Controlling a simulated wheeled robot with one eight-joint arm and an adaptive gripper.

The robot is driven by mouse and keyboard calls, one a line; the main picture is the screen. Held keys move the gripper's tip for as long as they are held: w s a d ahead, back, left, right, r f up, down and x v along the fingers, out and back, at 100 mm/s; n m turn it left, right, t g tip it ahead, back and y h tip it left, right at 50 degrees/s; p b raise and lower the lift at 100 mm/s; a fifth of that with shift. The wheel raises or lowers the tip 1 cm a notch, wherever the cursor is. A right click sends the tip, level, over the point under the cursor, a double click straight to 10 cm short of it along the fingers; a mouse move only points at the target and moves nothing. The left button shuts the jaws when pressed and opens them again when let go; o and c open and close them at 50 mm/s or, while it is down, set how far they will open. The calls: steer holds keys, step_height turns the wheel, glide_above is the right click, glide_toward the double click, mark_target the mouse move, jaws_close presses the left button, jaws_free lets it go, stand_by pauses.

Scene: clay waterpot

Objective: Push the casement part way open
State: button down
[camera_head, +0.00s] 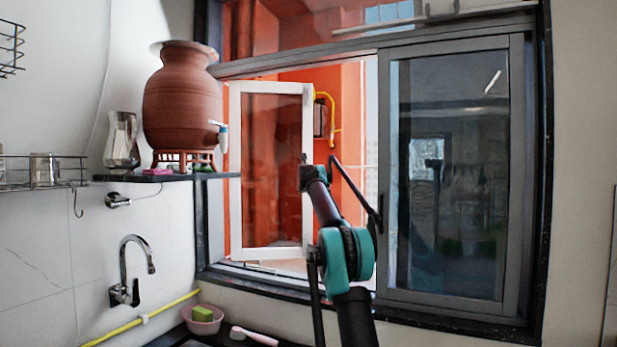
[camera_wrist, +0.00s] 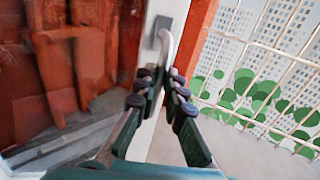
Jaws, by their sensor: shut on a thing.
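The casement has a white frame (camera_head: 307,215) and a glass pane (camera_head: 272,165). It stands in the left half of the window, swung away from the window plane, with a gap at its right edge. In the wrist view its white stile (camera_wrist: 150,60) runs up the middle. A pale curved handle (camera_wrist: 166,44) is on the stile. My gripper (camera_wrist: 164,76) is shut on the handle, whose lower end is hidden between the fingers. In the head view my gripper (camera_head: 304,160) is at the casement's right edge, small and partly hidden by my arm.
A dark sliding pane (camera_head: 450,180) fills the window's right side. A tap (camera_head: 130,270) is below. A metal grille (camera_wrist: 265,70) shows outside.

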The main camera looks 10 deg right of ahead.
steer(key=c, duration=1.6)
jaws_free()
steer(key=shift+s, duration=0.1)
steer(key=shift+v, duration=5.9)
